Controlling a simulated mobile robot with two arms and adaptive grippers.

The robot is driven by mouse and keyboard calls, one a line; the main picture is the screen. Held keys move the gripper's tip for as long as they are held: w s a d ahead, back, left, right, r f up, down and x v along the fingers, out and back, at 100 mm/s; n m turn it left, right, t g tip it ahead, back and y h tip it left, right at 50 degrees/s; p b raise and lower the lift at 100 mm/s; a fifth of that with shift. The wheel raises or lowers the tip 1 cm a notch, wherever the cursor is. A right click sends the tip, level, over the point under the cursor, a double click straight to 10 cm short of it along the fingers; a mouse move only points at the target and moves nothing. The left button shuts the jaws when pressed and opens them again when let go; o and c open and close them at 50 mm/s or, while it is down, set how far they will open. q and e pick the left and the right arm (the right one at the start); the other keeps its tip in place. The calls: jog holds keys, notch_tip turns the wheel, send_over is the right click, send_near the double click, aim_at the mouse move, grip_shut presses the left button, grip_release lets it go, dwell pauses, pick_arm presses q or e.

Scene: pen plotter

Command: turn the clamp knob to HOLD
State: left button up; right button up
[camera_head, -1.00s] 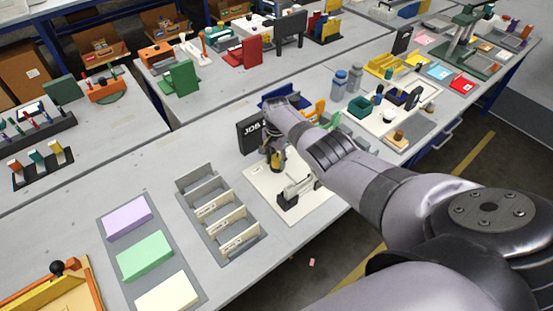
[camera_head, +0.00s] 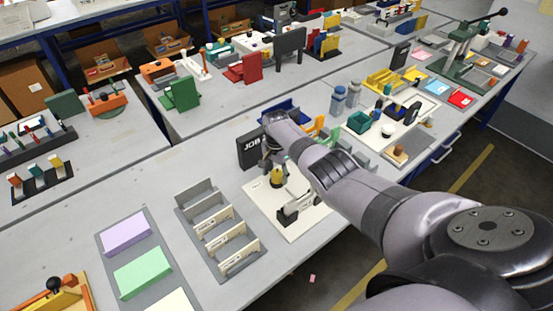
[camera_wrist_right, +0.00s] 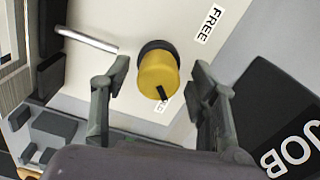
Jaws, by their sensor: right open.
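The clamp knob (camera_wrist_right: 158,72) is yellow with a black collar and a black pointer mark at its lower edge in the right wrist view. A white FREE label (camera_wrist_right: 210,24) lies to its upper right. Another label (camera_wrist_right: 162,103), mostly hidden by the knob, shows only a last letter or so. My right gripper (camera_wrist_right: 160,66) is open, with one finger on each side of the knob and visible gaps. In the head view the knob (camera_head: 278,177) shows small below my right gripper (camera_head: 271,162), on the plotter's pale base (camera_head: 262,200). My left gripper is not seen.
A black JOB sign (camera_head: 250,149) stands close behind the knob. A dark plotter part with a pale bar (camera_head: 299,205) sits in front of it. A grey rack with white dividers (camera_head: 215,228) is to the left. My right arm covers table space to the right.

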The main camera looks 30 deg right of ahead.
aim_at(277, 173)
notch_tip(277, 173, up, 11)
dwell(0.5)
jog(key=shift+r, duration=0.1)
dwell(0.3)
